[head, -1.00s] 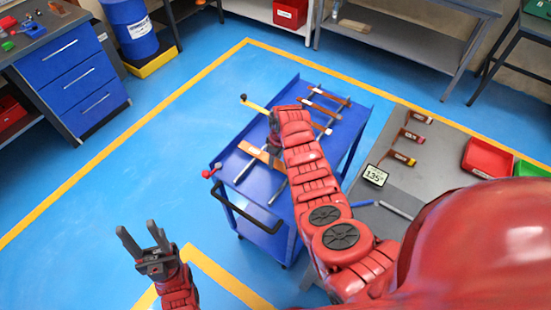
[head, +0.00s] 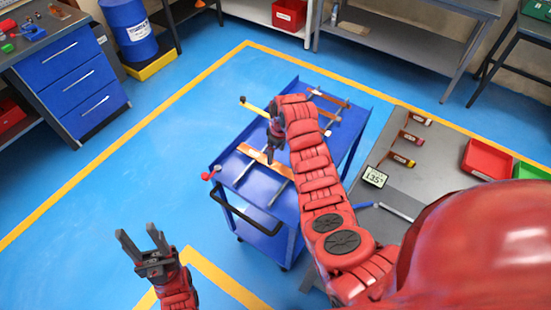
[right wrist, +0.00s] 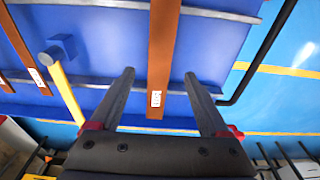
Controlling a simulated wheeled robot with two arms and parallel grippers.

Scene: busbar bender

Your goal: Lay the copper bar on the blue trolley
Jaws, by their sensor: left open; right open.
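The copper bar (head: 252,152) is an orange-brown flat strip with a small white label. It lies across two grey rails on the top of the blue trolley (head: 243,188). The right wrist view shows the bar (right wrist: 163,50) lengthwise, running across the rails. My right gripper (head: 271,158) is over the trolley and hides part of the bar in the head view. In the right wrist view its two fingers (right wrist: 160,74) are spread, one on each side of the bar, apart from it. My left gripper (head: 142,238) is open and empty over the floor, left of the trolley.
A yellow-handled tool (head: 256,107) sits at the trolley's far-left edge. Other copper bars (head: 328,97) lie on the trolley's far part. A grey bench (head: 425,170) with labelled bars, a display (head: 374,177) and a red bin (head: 488,160) stands right. Blue floor is clear on the left.

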